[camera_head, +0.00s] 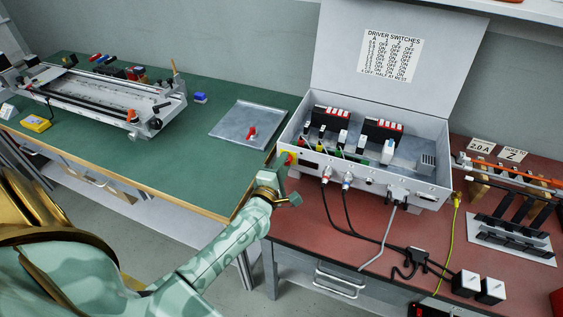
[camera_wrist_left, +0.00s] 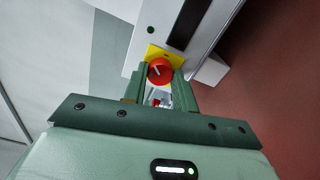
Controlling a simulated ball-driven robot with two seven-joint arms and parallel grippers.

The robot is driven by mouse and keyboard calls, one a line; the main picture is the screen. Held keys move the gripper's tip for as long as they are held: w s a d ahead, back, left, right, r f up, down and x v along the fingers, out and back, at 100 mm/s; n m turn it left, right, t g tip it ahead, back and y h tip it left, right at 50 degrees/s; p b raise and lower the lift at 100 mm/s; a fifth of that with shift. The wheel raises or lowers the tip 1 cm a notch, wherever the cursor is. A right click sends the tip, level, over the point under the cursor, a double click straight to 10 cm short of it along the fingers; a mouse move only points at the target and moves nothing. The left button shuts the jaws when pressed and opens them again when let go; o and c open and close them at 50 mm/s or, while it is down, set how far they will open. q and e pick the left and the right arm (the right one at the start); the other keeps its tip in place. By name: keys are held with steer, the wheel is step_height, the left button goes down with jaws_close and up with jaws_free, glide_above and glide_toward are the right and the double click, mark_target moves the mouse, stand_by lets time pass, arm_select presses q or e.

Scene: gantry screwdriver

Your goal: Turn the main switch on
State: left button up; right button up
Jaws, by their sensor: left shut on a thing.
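The main switch is a red rotary knob (camera_wrist_left: 159,70) on a yellow plate (camera_wrist_left: 152,51), on the outside of the grey control box (camera_head: 375,178). In the head view, the yellow plate (camera_head: 291,157) shows at the left end of the box's front face. My left gripper (camera_head: 284,178) reaches up to it from below left. In the left wrist view, its two fingers (camera_wrist_left: 160,82) are shut on the red knob, one on each side. A pale mark on the knob's face slants. My right gripper is not in view.
The box lid (camera_head: 395,50) stands open, showing electronics inside. Black cables (camera_head: 348,218) hang from the front onto the red bench (camera_head: 310,215). A metal tray (camera_head: 248,124) and a linear gantry (camera_head: 110,95) sit on the green mat at left. A rack (camera_head: 513,239) stands at right.

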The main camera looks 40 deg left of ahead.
arm_select(q)
steer(key=shift+m+p, duration=2.5)
steer(key=shift+m, duration=2.4)
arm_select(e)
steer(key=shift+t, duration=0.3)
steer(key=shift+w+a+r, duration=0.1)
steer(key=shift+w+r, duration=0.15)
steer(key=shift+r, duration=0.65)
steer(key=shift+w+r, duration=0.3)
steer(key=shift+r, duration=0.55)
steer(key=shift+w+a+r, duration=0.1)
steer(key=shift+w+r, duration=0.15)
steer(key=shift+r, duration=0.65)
arm_select(q)
steer(key=shift+d+f, duration=0.1)
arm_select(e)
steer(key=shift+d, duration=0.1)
arm_select(q)
steer(key=o, duration=1)
steer(key=shift+c, duration=0.2)
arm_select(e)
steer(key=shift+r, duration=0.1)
arm_select(q)
steer(key=p+v, duration=0.3)
steer(key=v, duration=1.3)
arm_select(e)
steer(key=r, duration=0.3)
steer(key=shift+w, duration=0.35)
